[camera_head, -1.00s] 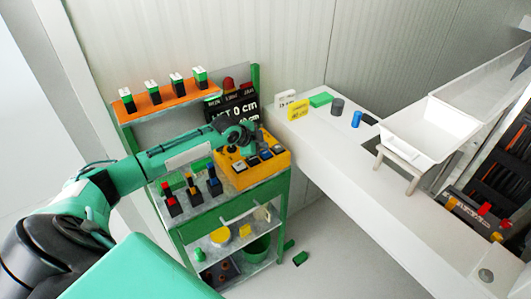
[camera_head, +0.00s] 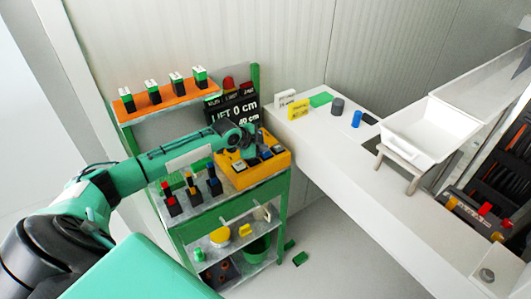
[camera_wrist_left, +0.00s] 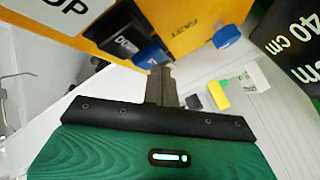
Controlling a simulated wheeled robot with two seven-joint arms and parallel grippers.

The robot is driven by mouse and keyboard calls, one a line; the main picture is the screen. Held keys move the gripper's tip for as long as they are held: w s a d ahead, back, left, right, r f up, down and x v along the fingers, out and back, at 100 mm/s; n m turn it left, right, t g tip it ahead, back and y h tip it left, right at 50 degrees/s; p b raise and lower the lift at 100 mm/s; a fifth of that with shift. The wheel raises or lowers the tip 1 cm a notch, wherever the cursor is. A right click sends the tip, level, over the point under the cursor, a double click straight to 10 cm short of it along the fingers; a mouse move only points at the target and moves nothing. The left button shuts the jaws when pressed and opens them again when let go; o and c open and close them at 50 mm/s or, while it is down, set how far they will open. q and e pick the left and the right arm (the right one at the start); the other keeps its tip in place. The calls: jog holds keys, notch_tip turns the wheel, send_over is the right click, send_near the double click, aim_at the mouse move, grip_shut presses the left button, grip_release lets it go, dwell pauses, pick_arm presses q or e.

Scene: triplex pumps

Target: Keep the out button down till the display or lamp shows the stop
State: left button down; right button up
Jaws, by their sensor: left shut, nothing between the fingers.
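The yellow control box (camera_head: 241,179) with several buttons stands on the green bench. No label reading "out" is legible. The black display (camera_head: 236,111) behind the box reads "LIFT 0 cm" with "40 cm" below. My right gripper is not in view.
A red dome lamp (camera_head: 228,83) is above the display. Several small switches stand on the orange shelf (camera_head: 172,98) and on the bench left of the box. A white counter (camera_head: 335,150) with a white tray (camera_head: 432,128) is at right.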

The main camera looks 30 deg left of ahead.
aim_at(263, 153)
pick_arm(q)
jog(key=shift+f, duration=0.45)
dwell(1.2)
dwell(1.4)
dwell(1.5)
jog(key=shift+r+p, duration=0.65)
jog(key=shift+r, duration=0.3)
jog(key=shift+r, duration=0.1)
notch_tip(263, 153, up, 5)
jog(key=p, duration=0.4)
